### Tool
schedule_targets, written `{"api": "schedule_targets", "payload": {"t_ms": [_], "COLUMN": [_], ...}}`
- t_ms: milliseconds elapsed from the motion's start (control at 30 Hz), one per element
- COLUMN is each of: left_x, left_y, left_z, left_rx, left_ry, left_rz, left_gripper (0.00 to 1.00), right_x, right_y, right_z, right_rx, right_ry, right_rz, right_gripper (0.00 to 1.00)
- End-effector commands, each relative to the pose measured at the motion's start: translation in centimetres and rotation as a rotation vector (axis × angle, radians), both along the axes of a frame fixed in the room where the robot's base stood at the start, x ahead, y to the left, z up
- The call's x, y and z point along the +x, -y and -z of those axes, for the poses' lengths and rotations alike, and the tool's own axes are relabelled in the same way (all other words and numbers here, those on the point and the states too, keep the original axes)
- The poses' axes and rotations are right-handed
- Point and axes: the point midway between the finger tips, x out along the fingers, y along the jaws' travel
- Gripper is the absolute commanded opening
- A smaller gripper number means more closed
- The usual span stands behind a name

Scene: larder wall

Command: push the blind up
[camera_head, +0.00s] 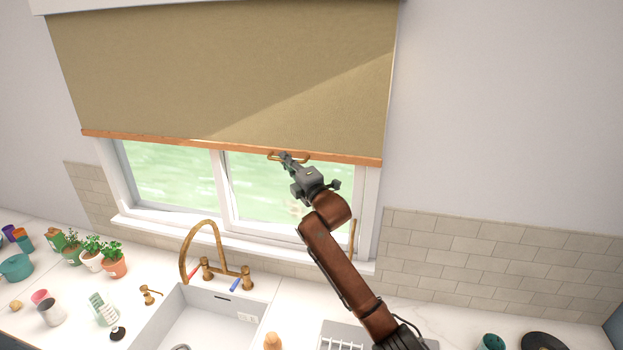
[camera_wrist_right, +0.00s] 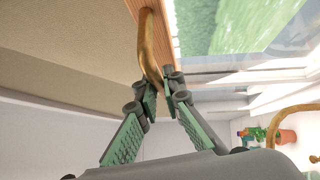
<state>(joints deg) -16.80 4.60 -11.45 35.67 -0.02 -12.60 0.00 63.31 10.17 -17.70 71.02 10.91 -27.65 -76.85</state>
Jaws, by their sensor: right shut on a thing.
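The tan blind (camera_head: 230,75) covers the upper part of the window, with a wooden bar (camera_head: 190,141) along its lower edge. My right gripper (camera_head: 285,158) is at this handle. In the right wrist view the blind (camera_wrist_right: 60,85) and the wooden bar (camera_wrist_right: 168,45) show above, and the fingers of my right gripper (camera_wrist_right: 160,98) are closed around the handle (camera_wrist_right: 147,50). My left gripper is not in view.
Below the window (camera_head: 170,178) stand a brass faucet (camera_head: 203,228) and a white sink (camera_head: 205,322). Potted plants (camera_head: 113,262), cups and a teal bowl (camera_head: 16,268) stand on the counter at left. A dish rack (camera_head: 340,338) is below my right arm. The wall at right is clear.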

Motion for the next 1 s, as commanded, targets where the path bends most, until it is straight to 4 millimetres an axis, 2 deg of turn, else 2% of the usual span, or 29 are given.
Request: {"api": "schedule_targets", "payload": {"t_ms": [33,100,333,533,900,933,1000], "left_x": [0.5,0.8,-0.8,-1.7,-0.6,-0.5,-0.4], "left_y": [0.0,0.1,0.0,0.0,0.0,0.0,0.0], "left_z": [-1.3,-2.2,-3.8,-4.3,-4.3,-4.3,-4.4], "left_rx": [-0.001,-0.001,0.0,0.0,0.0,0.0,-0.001], "left_ry": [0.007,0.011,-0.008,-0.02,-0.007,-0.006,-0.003], "left_rz": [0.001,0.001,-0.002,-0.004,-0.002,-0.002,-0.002], "left_gripper": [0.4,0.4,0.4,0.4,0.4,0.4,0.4], "right_x": [0.0,0.0,0.0,0.0,0.0,0.0,0.0], "right_y": [-0.1,-0.3,-0.3,-0.3,-0.2,-0.2,-0.2], "right_z": [-2.4,-4.1,-7.6,-8.7,-8.8,-8.8,-8.8], "right_rx": [-0.003,-0.002,0.001,0.003,0.002,0.002,0.002], "right_ry": [0.007,0.006,0.002,0.0,0.001,0.001,0.0], "right_rz": [0.0,-0.003,-0.004,-0.005,-0.003,-0.003,-0.003], "right_gripper": [0.0,0.0,0.0,0.0,0.0,0.08,0.13]}}
